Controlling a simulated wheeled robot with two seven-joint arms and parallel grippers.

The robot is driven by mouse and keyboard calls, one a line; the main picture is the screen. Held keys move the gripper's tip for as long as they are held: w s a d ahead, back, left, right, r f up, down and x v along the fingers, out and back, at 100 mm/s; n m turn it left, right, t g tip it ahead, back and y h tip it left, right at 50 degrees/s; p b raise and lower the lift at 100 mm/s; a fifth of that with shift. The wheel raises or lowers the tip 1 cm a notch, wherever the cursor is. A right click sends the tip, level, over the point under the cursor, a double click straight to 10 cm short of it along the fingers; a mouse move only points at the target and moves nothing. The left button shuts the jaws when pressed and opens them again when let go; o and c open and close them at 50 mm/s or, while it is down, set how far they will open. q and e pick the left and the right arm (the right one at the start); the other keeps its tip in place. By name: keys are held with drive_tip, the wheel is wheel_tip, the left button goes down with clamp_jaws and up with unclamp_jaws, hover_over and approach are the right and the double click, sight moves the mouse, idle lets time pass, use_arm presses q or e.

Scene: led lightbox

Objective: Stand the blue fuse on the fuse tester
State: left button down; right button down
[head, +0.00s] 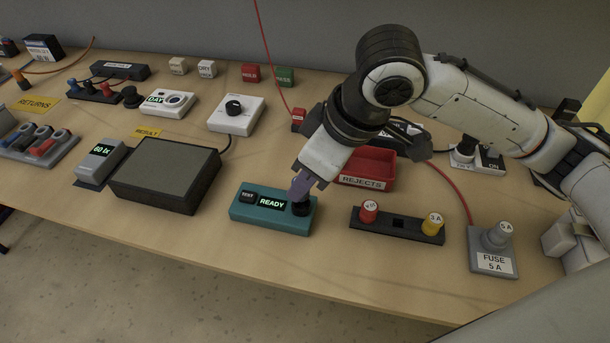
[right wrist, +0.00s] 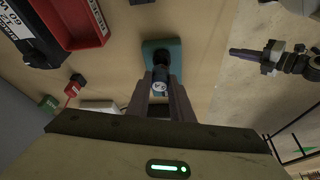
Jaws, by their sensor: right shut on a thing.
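The fuse tester (head: 272,216) is a teal box with a TEST button, a lit READY display and a round black socket at its right end. It also shows in the right wrist view (right wrist: 174,46). My right gripper (head: 301,192) points down at that socket and is shut on the blue fuse. In the right wrist view the fuse (right wrist: 160,88) is upright between the fingers, its pale, blue-marked cap toward the camera, in line with the black socket. The fingers hide most of it, and I cannot tell whether it touches the socket. My left gripper is not seen in the head view.
A black rack (head: 397,226) with red and yellow fuses stands to the right. Beyond it is the grey FUSE 5 A holder (head: 493,262). The red REJECTS tray (head: 366,168) is close behind my gripper. A dark-screened panel (head: 166,174) is to the left.

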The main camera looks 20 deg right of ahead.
drive_tip(key=shift+f+b, duration=0.5)
drive_tip(key=shift+f, duration=0.6)
drive_tip(key=c, duration=1.5)
unclamp_jaws()
drive_tip(key=shift+r, duration=0.1)
drive_tip(key=p+v, duration=0.1)
drive_tip(key=v, duration=0.7)
